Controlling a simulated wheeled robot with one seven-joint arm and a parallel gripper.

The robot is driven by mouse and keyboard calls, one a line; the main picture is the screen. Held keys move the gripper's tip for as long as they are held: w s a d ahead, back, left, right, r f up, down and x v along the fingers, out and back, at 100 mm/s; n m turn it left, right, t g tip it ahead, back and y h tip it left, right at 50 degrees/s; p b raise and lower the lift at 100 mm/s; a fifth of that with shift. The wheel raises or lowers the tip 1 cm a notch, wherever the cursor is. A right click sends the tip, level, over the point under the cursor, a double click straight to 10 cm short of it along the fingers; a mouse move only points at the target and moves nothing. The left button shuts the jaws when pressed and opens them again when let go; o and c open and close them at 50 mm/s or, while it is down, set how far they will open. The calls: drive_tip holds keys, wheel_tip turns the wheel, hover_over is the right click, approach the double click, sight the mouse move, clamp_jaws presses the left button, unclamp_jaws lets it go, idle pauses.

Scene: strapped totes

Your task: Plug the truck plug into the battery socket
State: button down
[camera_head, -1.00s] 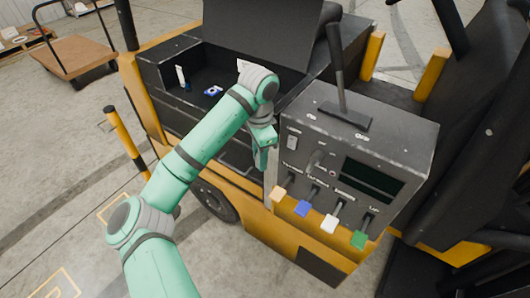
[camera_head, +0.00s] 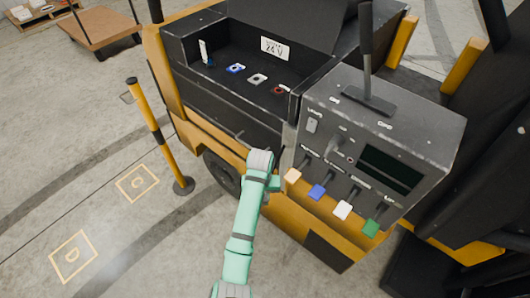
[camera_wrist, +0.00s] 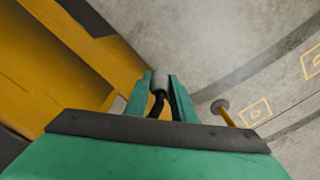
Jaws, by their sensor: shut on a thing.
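In the wrist view my gripper (camera_wrist: 160,84) is shut on a grey cylindrical plug (camera_wrist: 160,76) with a black cable running back from it between the fingers. In the head view my gripper is beside the truck's yellow side, below the battery compartment and left of the control panel; its fingers and the plug are hidden there. The open battery compartment (camera_head: 222,92) holds a blue-marked socket (camera_head: 235,68), a grey socket (camera_head: 257,79) and a red-marked one (camera_head: 281,90) in a row. A white "24 V" label (camera_head: 275,48) stands behind them. My gripper is apart from these sockets.
The control panel (camera_head: 385,125) has a tall lever and orange, blue, white and green handles along its front edge. A yellow-black post (camera_head: 146,112) stands on the floor at left. A flat cart (camera_head: 101,28) is farther back. The floor at left is mostly clear.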

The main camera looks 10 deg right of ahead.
drive_tip(key=s+a+f+n, duration=0.2)
drive_tip(key=s+f, duration=0.3)
drive_tip(key=f, duration=0.2)
drive_tip(key=shift+s, duration=0.25)
drive_tip(key=shift+a+n, duration=0.2)
drive_tip(key=shift+n, duration=0.1)
